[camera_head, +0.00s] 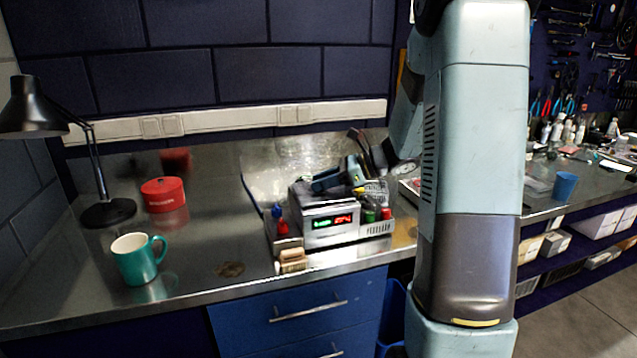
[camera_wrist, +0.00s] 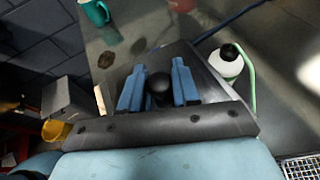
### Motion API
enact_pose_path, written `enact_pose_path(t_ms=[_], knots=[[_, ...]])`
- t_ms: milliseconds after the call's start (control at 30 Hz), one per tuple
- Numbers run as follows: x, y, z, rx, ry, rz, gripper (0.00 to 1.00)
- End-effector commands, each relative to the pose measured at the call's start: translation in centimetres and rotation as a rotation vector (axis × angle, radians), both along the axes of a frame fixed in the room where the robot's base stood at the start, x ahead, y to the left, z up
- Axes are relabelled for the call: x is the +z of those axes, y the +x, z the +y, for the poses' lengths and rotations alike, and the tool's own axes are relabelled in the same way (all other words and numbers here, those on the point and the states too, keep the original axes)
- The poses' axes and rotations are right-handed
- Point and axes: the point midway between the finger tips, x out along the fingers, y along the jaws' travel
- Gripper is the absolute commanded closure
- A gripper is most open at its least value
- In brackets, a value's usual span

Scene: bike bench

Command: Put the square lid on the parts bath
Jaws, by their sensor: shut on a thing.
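The parts bath (camera_head: 331,234) is a pale metal box with a lit red and green display on the bench. My gripper (camera_head: 340,180) is low over its top. In the wrist view my gripper's blue fingers (camera_wrist: 159,88) are closed on a round black knob (camera_wrist: 158,83). The knob appears to belong to the square lid (camera_wrist: 200,76), a dark flat plate under the fingers. In the head view the lid and the bath's top overlap, and I cannot tell whether they touch. The bath's opening is hidden.
Small red- and blue-topped bottles (camera_head: 282,226) stand left of the bath. A wooden block (camera_head: 292,260) lies in front. A teal mug (camera_head: 137,259), red tin (camera_head: 162,195) and black lamp (camera_head: 108,212) stand left. A white bottle (camera_wrist: 227,65) is close on the right in the wrist view.

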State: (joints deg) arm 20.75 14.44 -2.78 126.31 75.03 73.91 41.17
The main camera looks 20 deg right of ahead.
Motion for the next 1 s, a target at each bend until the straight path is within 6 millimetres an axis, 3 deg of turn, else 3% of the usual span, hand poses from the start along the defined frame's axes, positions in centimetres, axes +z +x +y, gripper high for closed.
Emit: enact_pose_path(t_ms=[833,867,1000], knots=[[-0.88,0.0,0.06,0.001,0.0,0.0,1.0],[-0.9,0.0,0.06,0.001,0.0,0.0,0.68],[-0.88,0.0,0.06,0.001,0.0,0.0,0.55]])
